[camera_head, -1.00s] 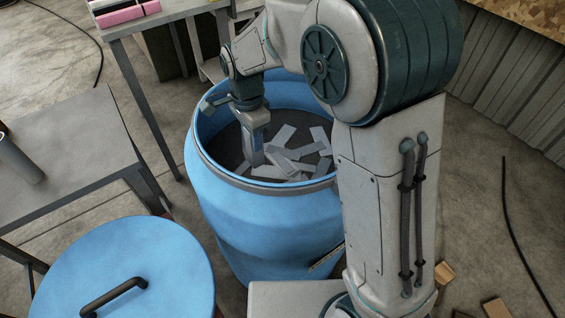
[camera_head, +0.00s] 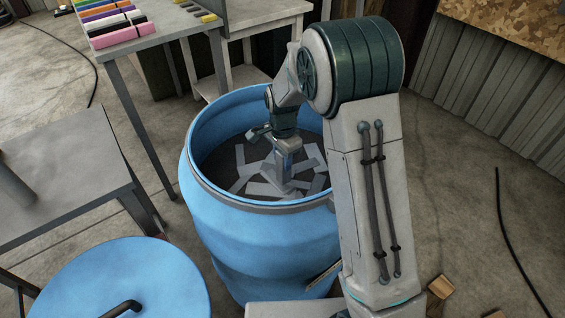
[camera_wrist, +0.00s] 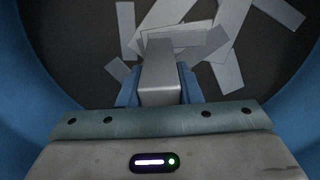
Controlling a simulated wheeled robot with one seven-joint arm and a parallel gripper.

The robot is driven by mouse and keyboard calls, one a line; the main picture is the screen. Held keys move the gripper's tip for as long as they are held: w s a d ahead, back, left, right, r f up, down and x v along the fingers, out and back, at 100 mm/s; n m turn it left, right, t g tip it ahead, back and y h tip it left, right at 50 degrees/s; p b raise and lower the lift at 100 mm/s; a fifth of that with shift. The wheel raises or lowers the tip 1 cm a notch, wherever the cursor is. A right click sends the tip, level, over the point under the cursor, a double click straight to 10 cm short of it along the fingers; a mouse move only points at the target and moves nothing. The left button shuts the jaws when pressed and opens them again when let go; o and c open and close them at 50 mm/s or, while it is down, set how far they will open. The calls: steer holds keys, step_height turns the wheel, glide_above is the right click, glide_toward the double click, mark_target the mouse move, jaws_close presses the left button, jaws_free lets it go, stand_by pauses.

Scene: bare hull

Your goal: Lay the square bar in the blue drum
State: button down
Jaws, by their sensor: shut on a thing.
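The open blue drum (camera_head: 262,240) stands in the middle of the head view. Its wall also shows at the sides of the wrist view (camera_wrist: 22,95). My gripper (camera_head: 284,158) reaches down inside the drum, below the rim. In the wrist view its blue fingers (camera_wrist: 158,88) are shut on the grey square bar (camera_wrist: 158,72), which points down toward the drum's floor. The bar (camera_head: 283,178) is small in the head view. I cannot tell whether its lower end touches the flat pieces below.
Several flat grey offcuts (camera_head: 258,186) lie on the drum's dark floor. A round blue lid (camera_head: 100,285) is at the lower left, beside a grey table (camera_head: 60,165). A bench with coloured blocks (camera_head: 120,30) stands behind. Wooden scraps (camera_head: 440,287) lie on the floor at right.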

steer(key=shift+f, duration=1)
steer(key=shift+f, duration=0.25)
steer(key=c, duration=1)
jaws_free()
steer(key=shift+r, duration=0.1)
steer(key=shift+r, duration=0.1)
